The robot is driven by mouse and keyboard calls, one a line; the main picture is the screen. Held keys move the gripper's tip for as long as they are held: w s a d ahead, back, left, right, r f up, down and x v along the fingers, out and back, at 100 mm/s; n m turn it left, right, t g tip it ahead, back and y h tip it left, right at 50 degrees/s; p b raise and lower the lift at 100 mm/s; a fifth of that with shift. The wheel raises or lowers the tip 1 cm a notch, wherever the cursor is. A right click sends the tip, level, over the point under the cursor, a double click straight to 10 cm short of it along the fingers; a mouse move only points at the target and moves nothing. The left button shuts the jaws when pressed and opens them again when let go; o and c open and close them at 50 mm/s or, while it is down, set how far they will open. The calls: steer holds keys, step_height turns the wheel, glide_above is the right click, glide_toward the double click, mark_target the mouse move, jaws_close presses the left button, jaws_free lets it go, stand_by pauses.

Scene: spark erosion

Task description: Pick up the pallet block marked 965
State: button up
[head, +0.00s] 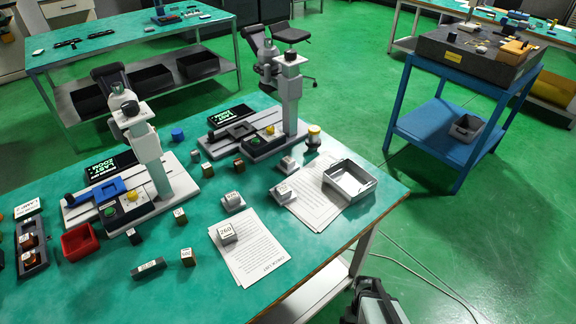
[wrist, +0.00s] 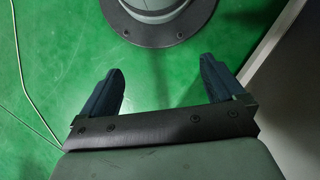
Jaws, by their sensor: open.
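Several small grey pallet blocks with white marked faces sit on the green-topped table. One block (head: 228,233) lies on a printed sheet near the front edge; its mark looks like 260 or similar. Another block (head: 233,202) stands behind it, another (head: 284,192) is on a second sheet, and another (head: 288,165) is farther back. Their marks are too small to read, so I cannot tell which block is 965. My gripper (wrist: 161,72) is open and empty in the wrist view, above the green floor, with no block between its fingers.
A grey open metal tray (head: 350,182) stands right of the blocks, partly on the second sheet. Two upright column instruments (head: 148,150) (head: 289,95) stand behind. A red bin (head: 79,242) and several small dark blocks lie at left. A blue cart (head: 450,125) stands beyond the table.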

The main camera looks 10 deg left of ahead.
steer(key=w+d+r+m+t, duration=0.1)
steer(key=w+d+r, duration=0.35)
steer(key=w, duration=0.35)
steer(key=w+d+r+t, duration=0.1)
steer(key=w+d+r, duration=0.2)
steer(key=w+r, duration=0.3)
steer(key=w+d+r+m+t, duration=0.1)
steer(key=w+d+r, duration=0.25)
steer(key=w, duration=0.55)
steer(key=w+d+r+t, duration=0.1)
steer(key=w+d+r, duration=0.3)
steer(key=r, duration=0.4)
steer(key=w+d+r+m, duration=0.1)
steer(key=w+d+r, duration=0.4)
steer(key=r, duration=0.2)
steer(key=w+d+r+t, duration=0.1)
steer(key=w+d+r, duration=0.3)
steer(key=r, duration=0.4)
steer(key=w+a+r+n, duration=0.2)
steer(key=w+a+r, duration=0.2)
steer(key=a, duration=0.2)
step_height(320, 180, up, 9)
steer(key=n+t, duration=0.1)
steer(key=n, duration=1)
glide_above(288, 160)
step_height(288, 160, down, 13)
steer(key=shift+f, duration=0.1)
steer(key=c, duration=1.5)
